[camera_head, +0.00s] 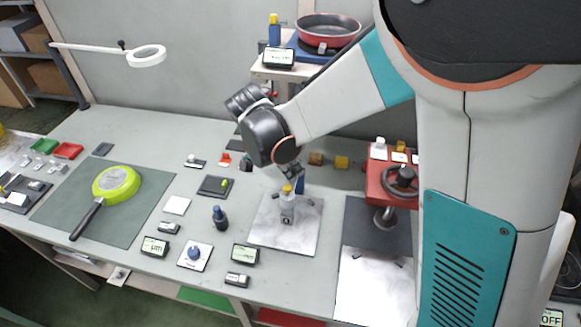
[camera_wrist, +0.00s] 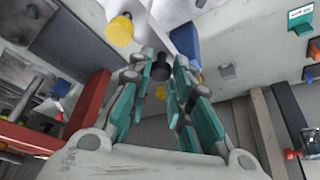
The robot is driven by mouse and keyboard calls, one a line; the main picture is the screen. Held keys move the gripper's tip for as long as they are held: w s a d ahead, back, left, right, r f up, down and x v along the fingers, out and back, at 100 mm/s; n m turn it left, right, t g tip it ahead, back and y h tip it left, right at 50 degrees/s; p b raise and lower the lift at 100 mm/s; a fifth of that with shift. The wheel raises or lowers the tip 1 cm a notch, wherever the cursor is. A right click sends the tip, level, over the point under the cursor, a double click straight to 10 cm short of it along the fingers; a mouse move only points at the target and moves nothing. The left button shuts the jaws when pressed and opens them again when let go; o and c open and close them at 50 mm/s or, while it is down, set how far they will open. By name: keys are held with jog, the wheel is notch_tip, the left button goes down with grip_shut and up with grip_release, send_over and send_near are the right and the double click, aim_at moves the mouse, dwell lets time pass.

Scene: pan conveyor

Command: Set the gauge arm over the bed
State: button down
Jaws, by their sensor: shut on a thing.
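A gauge stand (camera_head: 287,211), pale with a yellow top, stands on a pale slab (camera_head: 262,236) at the middle of the table in the head view. I take this slab to be the bed. My gripper (camera_head: 292,174) reaches down just above and behind the yellow top. In the wrist view, my gripper (camera_wrist: 164,66) has its teal-padded fingers closed in around a dark knob (camera_wrist: 160,71), seemingly part of the gauge arm. A yellow knob (camera_wrist: 120,30) is left of the fingertips, and a blue post (camera_wrist: 187,44) is right of them. The gauge arm itself is mostly hidden in the head view.
A red press (camera_head: 388,185) with a dark handwheel stands close right of the slab. A green pan (camera_head: 117,182) lies on a dark mat at left. Several small blocks, displays and knobs surround the slab. A raised shelf (camera_head: 278,73) stands behind.

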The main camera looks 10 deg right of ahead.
jog(key=c, duration=1.5)
grip_release()
jog(key=shift+a, duration=0.1)
jog(key=shift+o, duration=0.2)
jog(key=v, duration=0.7)
jog(key=shift+r, duration=0.2)
